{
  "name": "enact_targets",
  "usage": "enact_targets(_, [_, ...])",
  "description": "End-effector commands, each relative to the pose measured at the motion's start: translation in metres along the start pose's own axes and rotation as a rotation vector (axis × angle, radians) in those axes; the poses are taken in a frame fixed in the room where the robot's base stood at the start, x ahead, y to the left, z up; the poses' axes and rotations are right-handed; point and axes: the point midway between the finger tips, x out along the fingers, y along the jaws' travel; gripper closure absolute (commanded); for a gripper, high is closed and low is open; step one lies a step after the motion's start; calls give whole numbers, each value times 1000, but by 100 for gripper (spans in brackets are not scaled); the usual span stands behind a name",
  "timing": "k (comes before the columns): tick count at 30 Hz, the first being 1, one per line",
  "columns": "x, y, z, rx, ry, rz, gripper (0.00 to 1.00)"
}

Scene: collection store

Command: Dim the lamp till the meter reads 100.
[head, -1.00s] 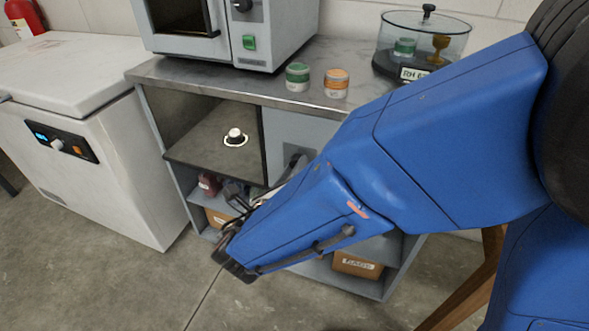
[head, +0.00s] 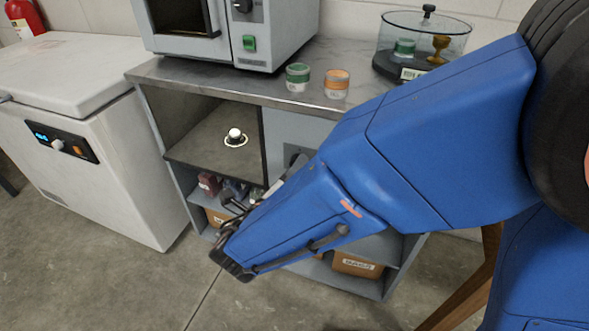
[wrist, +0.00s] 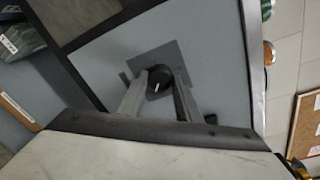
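In the wrist view a round black knob (wrist: 158,80) with a white mark sits on a dark grey plate (wrist: 186,53) on a light grey panel. My gripper (wrist: 161,76) is at the knob, with one finger on each side of it. The fingers look apart; contact with the knob cannot be made out. In the head view my blue arm hides the gripper and knob. A small white dome in a pale ring (head: 235,137) is on the upper shelf of the bench; I cannot tell whether it is lamp or meter. No meter reading is legible.
The bench top (head: 185,72) bears a grey oven-like unit (head: 285,25), a green jar (head: 298,77), an orange jar (head: 336,84) and a glass case (head: 382,48). A white chest (head: 120,170) stands left. Boxes (head: 357,265) fill the lower shelves. The floor in front is clear.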

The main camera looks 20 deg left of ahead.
Motion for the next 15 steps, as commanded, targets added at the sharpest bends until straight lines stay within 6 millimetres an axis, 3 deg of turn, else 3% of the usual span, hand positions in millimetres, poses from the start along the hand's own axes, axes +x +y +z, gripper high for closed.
enact_targets(1, [0,1,0,-1,-1,2,58])
enact_targets(2, [0,1,0,-1,-1,1,51])
enact_targets(15, [-7,0,1,1,-2,0,51])
